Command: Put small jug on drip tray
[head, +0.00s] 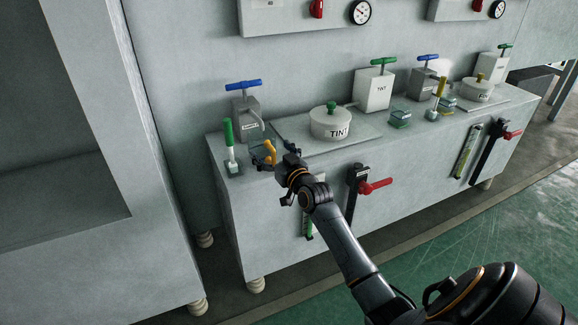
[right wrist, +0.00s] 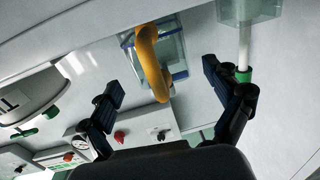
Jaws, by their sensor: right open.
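The small jug (head: 264,158) is a clear, blue-edged container with a yellow handle, standing at the near left end of the bench top. In the right wrist view its curved yellow handle (right wrist: 151,62) faces me, with the clear body behind it. My right gripper (head: 284,160) is beside the jug in the head view and partly covers that area. In the right wrist view its dark fingers (right wrist: 164,88) are open, one on each side of the handle, holding nothing. I cannot tell for certain which piece is the drip tray; a flat plate (head: 363,133) lies under the round TINT pot. My left gripper is not in view.
A blue-handled tap (head: 245,105) and a green-handled tool (head: 229,140) stand close to the jug. The TINT pot (head: 329,124) is to the right. Farther right are a clear container (head: 400,117) and a second tap (head: 424,83). Red levers (head: 376,186) project from the front.

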